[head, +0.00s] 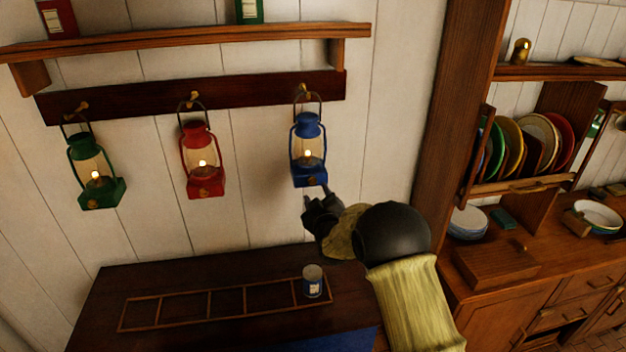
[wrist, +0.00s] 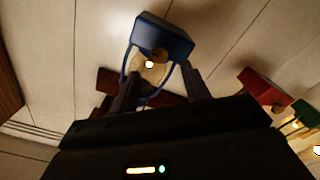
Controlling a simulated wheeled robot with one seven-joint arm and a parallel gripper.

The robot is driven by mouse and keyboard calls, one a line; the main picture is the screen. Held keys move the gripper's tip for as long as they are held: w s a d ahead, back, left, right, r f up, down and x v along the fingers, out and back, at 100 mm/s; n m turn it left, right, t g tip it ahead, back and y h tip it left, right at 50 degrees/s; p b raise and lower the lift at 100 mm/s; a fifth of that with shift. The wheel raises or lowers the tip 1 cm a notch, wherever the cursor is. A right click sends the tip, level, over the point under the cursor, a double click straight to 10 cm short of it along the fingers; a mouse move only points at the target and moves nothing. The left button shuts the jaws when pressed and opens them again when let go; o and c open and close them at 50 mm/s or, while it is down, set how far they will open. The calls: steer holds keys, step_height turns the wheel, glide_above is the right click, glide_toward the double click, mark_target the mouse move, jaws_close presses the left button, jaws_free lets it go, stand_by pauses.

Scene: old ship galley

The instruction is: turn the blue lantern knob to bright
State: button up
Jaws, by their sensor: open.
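The blue lantern (head: 308,130) hangs from a peg at the right end of the dark wall rail, with a small flame lit behind its glass. Its small brown knob (head: 311,181) is on the front of the base. In the wrist view the lantern (wrist: 172,32) appears upside down, with the knob (wrist: 160,52) partly seen near the bright flame. My gripper (head: 317,191) is just below and in front of the lantern base, fingers apart and pointing up at it. In the wrist view the open fingers (wrist: 158,78) are on either side of the knob's line, with nothing held. I cannot tell whether they touch the lantern.
A red lantern (head: 203,160) and a green lantern (head: 96,172), both lit, hang to the left. A shelf (head: 200,37) runs above. A wooden post (head: 456,100) stands right.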

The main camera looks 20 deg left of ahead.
mark_target(312, 182)
steer(key=shift+p+x, duration=1.35)
steer(key=shift+x, duration=1.8)
steer(key=c, duration=1)
steer(key=shift+f+m+b, duration=0.1)
steer(key=shift+m+b, duration=0.2)
steer(key=shift+b, duration=0.6)
